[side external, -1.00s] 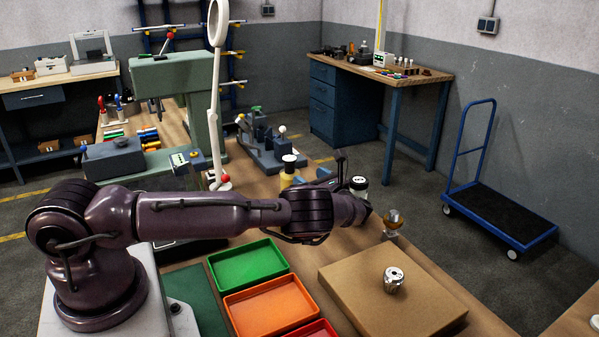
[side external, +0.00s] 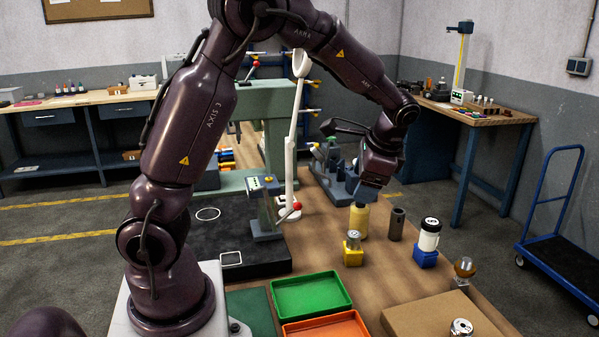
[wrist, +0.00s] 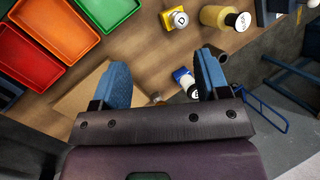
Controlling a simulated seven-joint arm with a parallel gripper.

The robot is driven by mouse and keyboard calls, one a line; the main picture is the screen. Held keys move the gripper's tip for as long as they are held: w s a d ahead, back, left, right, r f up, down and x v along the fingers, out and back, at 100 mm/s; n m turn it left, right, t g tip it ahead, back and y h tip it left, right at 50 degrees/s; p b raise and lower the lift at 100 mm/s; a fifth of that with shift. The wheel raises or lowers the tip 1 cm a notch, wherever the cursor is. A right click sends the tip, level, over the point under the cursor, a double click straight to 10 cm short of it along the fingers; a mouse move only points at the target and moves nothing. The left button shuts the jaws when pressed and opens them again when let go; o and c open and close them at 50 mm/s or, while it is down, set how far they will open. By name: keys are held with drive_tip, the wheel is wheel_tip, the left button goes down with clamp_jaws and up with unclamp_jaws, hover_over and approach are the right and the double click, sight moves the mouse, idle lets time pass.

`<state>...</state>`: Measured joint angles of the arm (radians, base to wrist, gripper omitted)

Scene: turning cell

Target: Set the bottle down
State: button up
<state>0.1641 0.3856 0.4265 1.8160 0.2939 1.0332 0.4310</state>
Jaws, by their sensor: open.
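Two bottle-like things stand upright on the wooden bench (side external: 325,205); which one the task means I cannot tell. One is a white bottle (side external: 429,240) with a black cap at a blue block (side external: 425,259); it shows between my fingers in the wrist view (wrist: 187,82). The other is a yellow bottle (side external: 358,222), at the top of the wrist view (wrist: 212,16). My gripper (wrist: 164,76) is open and apart from both, with nothing held between its blue fingers. In the side view its fingertips are hard to make out above the yellow bottle.
A green tray (side external: 311,294), an orange tray (side external: 326,328) and a cardboard box (side external: 425,315) lie in front. A green machine stands behind.

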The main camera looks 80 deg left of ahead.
drive_tip(key=s+d+r+n+t+h, duration=0.2)
drive_tip(key=s+d+r+t, duration=0.1)
drive_tip(key=s+d, duration=0.4)
drive_tip(key=s+d+r+n+t+h, duration=0.2)
drive_tip(key=s+d+r+t, duration=0.2)
drive_tip(key=s, duration=0.5)
wheel_tip(320, 180, up, 2)
drive_tip(key=d, duration=0.2)
drive_tip(key=shift+s+d+r, duration=0.15)
drive_tip(key=shift+s+d, duration=0.2)
drive_tip(key=shift+s, duration=0.05)
